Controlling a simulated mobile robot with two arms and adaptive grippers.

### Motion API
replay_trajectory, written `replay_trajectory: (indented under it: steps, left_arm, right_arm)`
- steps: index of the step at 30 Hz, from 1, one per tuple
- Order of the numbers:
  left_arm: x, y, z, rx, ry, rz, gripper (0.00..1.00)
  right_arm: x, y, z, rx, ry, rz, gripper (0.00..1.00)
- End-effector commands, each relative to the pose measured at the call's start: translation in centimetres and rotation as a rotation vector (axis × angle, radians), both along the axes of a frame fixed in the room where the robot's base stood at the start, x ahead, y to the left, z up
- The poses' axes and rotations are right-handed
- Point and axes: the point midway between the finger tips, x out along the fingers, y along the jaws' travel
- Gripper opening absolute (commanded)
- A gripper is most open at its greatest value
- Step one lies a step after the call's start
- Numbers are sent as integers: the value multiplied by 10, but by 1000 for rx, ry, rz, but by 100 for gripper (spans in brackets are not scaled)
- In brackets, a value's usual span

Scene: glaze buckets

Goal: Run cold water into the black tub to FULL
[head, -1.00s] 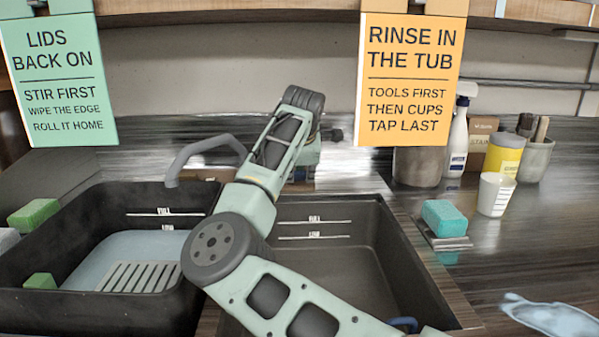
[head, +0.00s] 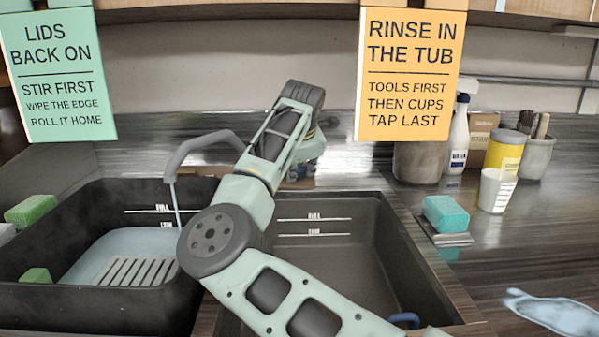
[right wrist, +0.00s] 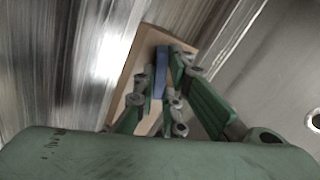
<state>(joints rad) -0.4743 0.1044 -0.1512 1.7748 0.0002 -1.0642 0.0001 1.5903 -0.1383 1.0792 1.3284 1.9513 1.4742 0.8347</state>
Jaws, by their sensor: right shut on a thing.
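The black tub (head: 95,308) is at left in the head view, with white FULL and LOW lines on its back wall. A pale blue surface (head: 85,262) and a grey slotted piece (head: 138,271) show at its bottom, below LOW. The grey tap spout (head: 200,146) hangs over the tub, and a thin water stream (head: 175,203) falls from it. My right gripper (head: 312,150) is behind the spout's right side, its fingertips hidden there. In the right wrist view its fingers (right wrist: 164,92) are shut on a blue handle (right wrist: 161,70). My left gripper is out of view.
A dark basin (head: 340,265) with its own two lines lies right of the tub. Green sponges (head: 32,210) are at the tub's left side. A teal sponge (head: 446,213), white cup (head: 496,190) and spray bottle (head: 459,140) stand right. Two signs hang above.

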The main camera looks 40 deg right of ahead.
Motion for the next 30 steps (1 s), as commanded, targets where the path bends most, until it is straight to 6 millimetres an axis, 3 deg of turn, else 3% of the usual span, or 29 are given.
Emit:
replay_trajectory:
  steps: [15,30]
  left_arm:
    - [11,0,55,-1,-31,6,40]
    - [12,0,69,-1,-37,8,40]
  right_arm:
    - [-1,1,-2,-159,135,287,0]
    - [-1,1,-2,-195,167,352,0]
